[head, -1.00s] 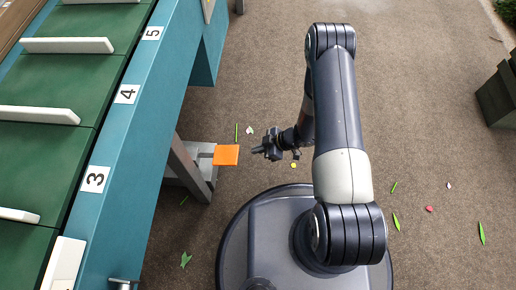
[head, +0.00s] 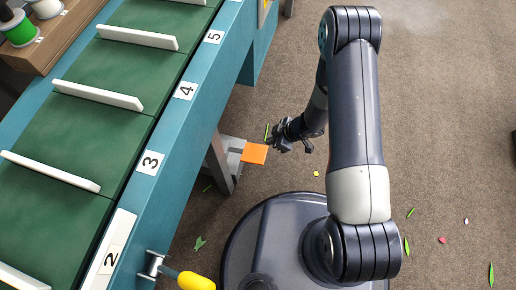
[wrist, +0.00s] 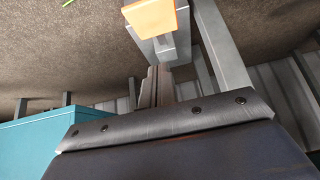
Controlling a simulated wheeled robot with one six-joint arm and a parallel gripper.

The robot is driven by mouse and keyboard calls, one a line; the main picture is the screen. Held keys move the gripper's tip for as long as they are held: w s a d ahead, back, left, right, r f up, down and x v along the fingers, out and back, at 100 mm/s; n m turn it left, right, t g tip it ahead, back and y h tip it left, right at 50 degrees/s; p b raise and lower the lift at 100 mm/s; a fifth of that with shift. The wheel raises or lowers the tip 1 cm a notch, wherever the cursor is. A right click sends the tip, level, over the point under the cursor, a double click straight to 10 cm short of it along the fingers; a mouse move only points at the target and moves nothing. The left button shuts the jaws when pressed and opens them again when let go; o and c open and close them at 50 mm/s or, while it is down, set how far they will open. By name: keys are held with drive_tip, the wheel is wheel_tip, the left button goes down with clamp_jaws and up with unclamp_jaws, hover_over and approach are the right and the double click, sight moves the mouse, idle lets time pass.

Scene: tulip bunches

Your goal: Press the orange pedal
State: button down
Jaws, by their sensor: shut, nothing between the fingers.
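The orange pedal (head: 254,153) is a flat square plate on a grey metal base low beside the teal conveyor bench. It also shows at the top of the wrist view (wrist: 150,17). My gripper (head: 271,144) is just right of the pedal in the head view, with its tips very close to the pedal's right edge. Whether they touch cannot be told. In the wrist view my gripper's fingers (wrist: 153,88) are closed together and empty, below the pedal in the picture.
The teal bench (head: 172,120) with a green belt and white dividers fills the left. A yellow-ended lever (head: 195,281) sticks out at its lower edge. Grey legs (wrist: 222,45) stand near the pedal. Carpet to the right is open, with scattered leaves and petals.

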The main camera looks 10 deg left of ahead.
drive_tip(key=shift+f, duration=0.1)
drive_tip(key=b, duration=0.4)
hover_over(254, 153)
drive_tip(key=d, duration=0.1)
drive_tip(key=f, duration=0.8)
drive_tip(key=shift+s+d+f, duration=0.2)
drive_tip(key=shift+f, duration=0.05)
drive_tip(key=shift+d+f+b, duration=0.25)
drive_tip(key=shift+f+b, duration=0.35)
drive_tip(key=shift+f, duration=0.65)
drive_tip(key=shift+d+f, duration=0.15)
drive_tip(key=shift+f, duration=0.4)
